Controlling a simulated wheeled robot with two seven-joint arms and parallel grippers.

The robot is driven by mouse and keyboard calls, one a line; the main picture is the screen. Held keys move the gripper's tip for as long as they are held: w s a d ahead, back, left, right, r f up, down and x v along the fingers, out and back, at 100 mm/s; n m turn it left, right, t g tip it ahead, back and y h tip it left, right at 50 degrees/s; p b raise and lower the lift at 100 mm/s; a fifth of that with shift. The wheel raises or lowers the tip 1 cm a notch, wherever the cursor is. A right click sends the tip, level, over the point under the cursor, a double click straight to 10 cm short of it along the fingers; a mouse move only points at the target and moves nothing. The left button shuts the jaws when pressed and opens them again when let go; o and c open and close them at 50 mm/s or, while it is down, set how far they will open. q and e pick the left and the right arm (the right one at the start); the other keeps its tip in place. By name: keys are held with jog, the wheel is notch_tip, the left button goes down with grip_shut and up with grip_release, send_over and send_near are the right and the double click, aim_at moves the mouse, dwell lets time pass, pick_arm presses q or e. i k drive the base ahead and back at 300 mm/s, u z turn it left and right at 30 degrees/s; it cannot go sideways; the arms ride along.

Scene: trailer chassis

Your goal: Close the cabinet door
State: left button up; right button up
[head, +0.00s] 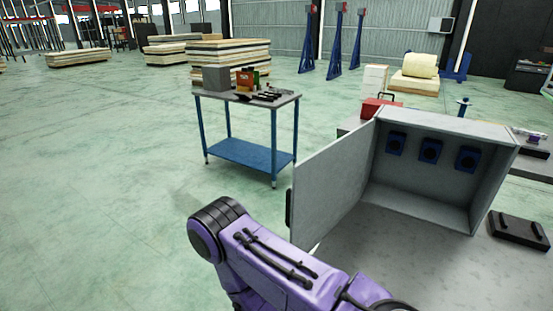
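The grey cabinet (492,142) stands on a pale grey surface at the right of the head view, its open front showing the inside. Several blue parts with dark round centres are on its back wall. The cabinet door (333,178) is open, swung out to the left and toward me. A dark handle (289,208) is at its outer edge. A purple arm of mine reaches across the bottom middle, just below and left of the door. Neither gripper's fingers show. I cannot tell whether the arm touches the door.
A blue-legged cart (248,156) with boxes and tools on top stands behind and left of the door. A red toolbox (381,107) sits behind the cabinet. A dark tray (519,231) lies to its right. The green floor (100,180) at left is clear.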

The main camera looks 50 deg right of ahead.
aim_at(326, 185)
jog(key=i, duration=2.05)
jog(key=z, duration=3.85)
jog(key=i, duration=1)
jog(key=z, duration=0.7)
jog(key=k, duration=1.65)
jog(key=u, duration=0.45)
jog(key=i, duration=0.95)
